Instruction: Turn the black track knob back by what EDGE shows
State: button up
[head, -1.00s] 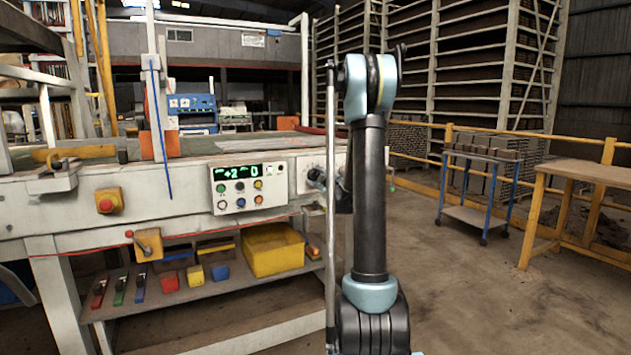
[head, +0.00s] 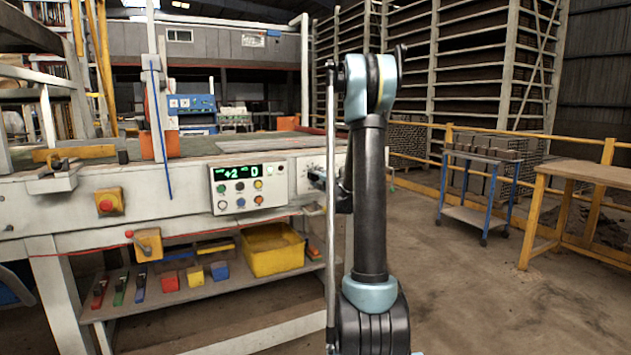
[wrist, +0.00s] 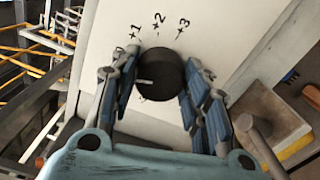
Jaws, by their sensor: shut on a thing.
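The black track knob (wrist: 160,72) sits on a white panel (wrist: 215,28) in the wrist view. A short white line on its face points left, below the +1 mark. The printed marks +1, +2 and +3 run along the knob's upper side. My gripper (wrist: 158,90) has its blue-padded fingers on either side of the knob and is shut on it.
A red button on a yellow box (head: 108,202) and a yellow lever plate (head: 148,244) are on the machine's left front. A lower shelf holds a yellow bin (head: 272,250) and several coloured blocks. A blue trolley (head: 480,185) and open floor are at right.

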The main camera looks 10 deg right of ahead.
jog(key=shift+s+n, duration=0.1)
jog(key=shift+n, duration=1.5)
jog(key=shift+d, duration=0.1)
jog(key=o, duration=1.1)
jog(key=shift+c, duration=0.2)
jog(key=v, duration=1.1)
jog(key=shift+s, duration=0.35)
jog(key=shift+d+f, duration=0.1)
